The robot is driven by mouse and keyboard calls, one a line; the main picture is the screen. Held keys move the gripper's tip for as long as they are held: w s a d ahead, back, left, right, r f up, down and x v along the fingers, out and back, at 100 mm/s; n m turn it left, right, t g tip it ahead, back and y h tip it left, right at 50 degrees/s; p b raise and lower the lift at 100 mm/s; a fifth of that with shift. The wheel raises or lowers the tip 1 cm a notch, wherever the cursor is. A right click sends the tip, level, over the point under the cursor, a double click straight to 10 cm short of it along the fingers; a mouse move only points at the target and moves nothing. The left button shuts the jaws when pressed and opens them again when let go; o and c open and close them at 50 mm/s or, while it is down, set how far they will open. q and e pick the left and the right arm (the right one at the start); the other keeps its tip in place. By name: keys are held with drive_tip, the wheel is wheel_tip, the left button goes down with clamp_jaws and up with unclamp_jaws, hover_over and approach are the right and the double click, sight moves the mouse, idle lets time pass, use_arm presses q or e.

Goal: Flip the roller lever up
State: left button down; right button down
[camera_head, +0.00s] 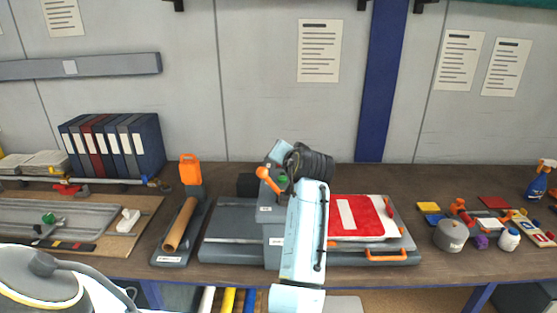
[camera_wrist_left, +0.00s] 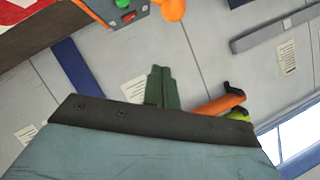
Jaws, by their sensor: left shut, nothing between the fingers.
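The orange roller lever (camera_head: 269,180) is on the grey roller machine (camera_head: 272,215) in the middle of the bench. Its round knob points to the upper left in the head view. In the left wrist view the lever (camera_wrist_left: 172,9) shows at the top edge, beside a control box (camera_wrist_left: 118,8) with green and red buttons. My left gripper (camera_wrist_left: 160,72) is shut and empty, its fingertips apart from the lever and below it in the left wrist picture. In the head view my left arm covers part of the machine, and the fingers cannot be made out. My right gripper is not in view.
A red and white sign (camera_head: 362,215) lies on the machine's bed, right of my arm. Binders (camera_head: 112,146) are at the back left. A pot (camera_head: 451,235) and small items are right.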

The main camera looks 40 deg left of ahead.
use_arm(q)
drive_tip(key=shift+b+v, duration=0.3)
drive_tip(key=shift+v, duration=1.95)
